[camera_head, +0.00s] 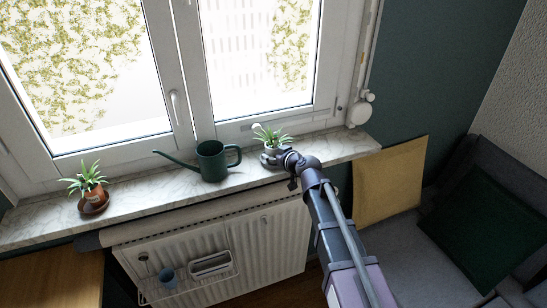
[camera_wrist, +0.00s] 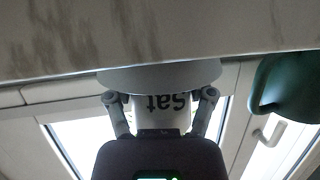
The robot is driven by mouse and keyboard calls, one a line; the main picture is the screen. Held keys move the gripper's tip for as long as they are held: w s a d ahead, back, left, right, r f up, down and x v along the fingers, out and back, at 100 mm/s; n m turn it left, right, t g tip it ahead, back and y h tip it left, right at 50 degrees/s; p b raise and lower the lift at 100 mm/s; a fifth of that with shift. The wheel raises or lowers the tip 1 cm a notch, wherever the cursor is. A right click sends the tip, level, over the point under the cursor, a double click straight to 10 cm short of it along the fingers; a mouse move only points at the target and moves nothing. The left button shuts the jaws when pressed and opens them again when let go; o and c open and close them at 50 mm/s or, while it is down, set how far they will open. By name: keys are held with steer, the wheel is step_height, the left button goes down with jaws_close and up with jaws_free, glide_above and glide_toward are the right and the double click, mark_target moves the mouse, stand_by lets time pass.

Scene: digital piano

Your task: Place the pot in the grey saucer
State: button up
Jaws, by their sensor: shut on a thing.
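A light pot with a green spiky plant stands upright on the sill's right part in the head view, the pot (camera_head: 271,150) partly hidden by my gripper (camera_head: 279,157). The wrist view is upside down: my gripper (camera_wrist: 160,96) has a finger on each side of the white pot (camera_wrist: 160,112), which bears dark lettering, and is shut on it. The grey saucer (camera_wrist: 160,76) lies between the pot's base and the marble sill in that view. The pot's base lines up with it; I cannot tell whether they touch. In the head view the saucer (camera_head: 265,160) shows only at its left edge.
The marble sill (camera_head: 140,194) runs below the window. A green watering can (camera_head: 212,162) stands left of the pot and also shows in the wrist view (camera_wrist: 285,82). A terracotta pot (camera_head: 94,195) with a plant stands in a brown saucer at far left. A radiator is below.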

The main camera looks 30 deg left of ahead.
steer(key=shift+f, duration=0.1)
steer(key=o, duration=1.3)
steer(key=p+v, duration=0.4)
steer(key=v, duration=0.8)
steer(key=shift+d, duration=0.1)
stand_by(0.4)
steer(key=d+f+m+g+h, duration=0.1)
steer(key=d+f+m+h, duration=0.25)
steer(key=d, duration=0.75)
steer(key=d+f+m+g+h, duration=0.25)
steer(key=d+f, duration=0.25)
steer(key=d, duration=0.6)
steer(key=s+d+f+m+g+h, duration=0.1)
steer(key=s+d+m+h, duration=0.1)
steer(key=d, duration=0.5)
steer(key=s+d+f+m+g+h, duration=0.1)
steer(key=s+d+m+h, duration=0.1)
steer(key=d, duration=0.5)
steer(key=s+d+f+m+g+h, duration=0.1)
steer(key=s+d+m+h, duration=0.1)
steer(key=d, duration=0.5)
steer(key=shift+s+d+f, duration=0.1)
steer(key=shift+s+f, duration=0.15)
steer(key=shift+s, duration=0.25)
